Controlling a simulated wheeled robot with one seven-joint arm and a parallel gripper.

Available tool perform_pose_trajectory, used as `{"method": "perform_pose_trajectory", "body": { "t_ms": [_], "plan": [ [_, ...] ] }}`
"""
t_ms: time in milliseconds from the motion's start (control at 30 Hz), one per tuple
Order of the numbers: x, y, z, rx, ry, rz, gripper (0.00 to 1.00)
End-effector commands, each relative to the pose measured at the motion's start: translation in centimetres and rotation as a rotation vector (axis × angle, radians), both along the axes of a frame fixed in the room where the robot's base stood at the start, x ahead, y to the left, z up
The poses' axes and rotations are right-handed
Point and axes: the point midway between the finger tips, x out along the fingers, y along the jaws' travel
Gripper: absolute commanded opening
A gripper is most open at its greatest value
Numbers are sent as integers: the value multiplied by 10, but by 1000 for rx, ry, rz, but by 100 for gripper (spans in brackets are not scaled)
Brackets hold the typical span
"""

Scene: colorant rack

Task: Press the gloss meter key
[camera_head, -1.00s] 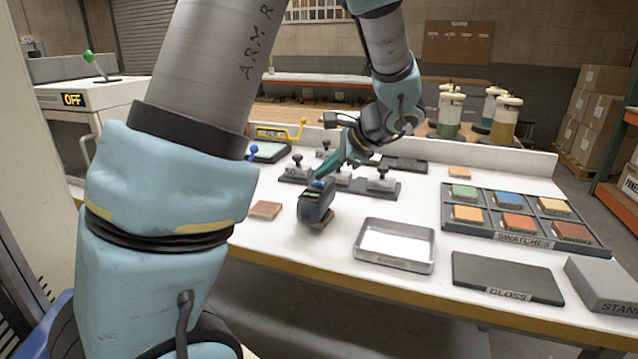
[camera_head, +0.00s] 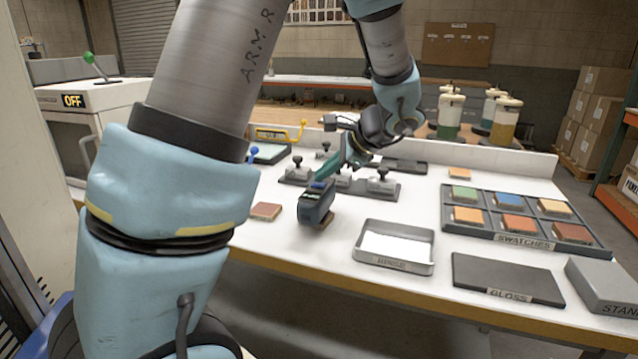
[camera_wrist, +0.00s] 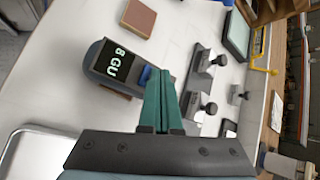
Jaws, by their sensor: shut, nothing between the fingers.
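The gloss meter (camera_head: 315,207) is a dark grey block with a blue key on top, standing on a brownish tile (camera_head: 327,222) on the white table. In the wrist view the meter (camera_wrist: 98,72) has a lit black display reading "8 GU", and the blue key (camera_wrist: 145,76) is beside my fingertips. My gripper (camera_head: 323,178) has teal fingers, shut and empty, pointing down at the key end of the meter. In the wrist view the gripper (camera_wrist: 160,75) partly covers the key's edge. I cannot tell whether the tips touch the key.
A metal tray (camera_head: 396,266) lies to the right of the meter, and a loose reddish tile (camera_head: 265,211) to its left. Grey knobbed blocks (camera_head: 381,176) stand behind. The swatch rack (camera_head: 525,240) and the gloss pad (camera_head: 500,293) lie farther right.

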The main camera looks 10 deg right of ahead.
Motion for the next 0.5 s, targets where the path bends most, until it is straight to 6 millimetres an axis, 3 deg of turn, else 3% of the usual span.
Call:
{"method": "perform_pose_trajectory", "body": {
  "t_ms": [200,500],
  "plan": [
    [0,0,13,0,-1,-1,0],
    [0,0,12,0,0,0,0]
  ]
}}
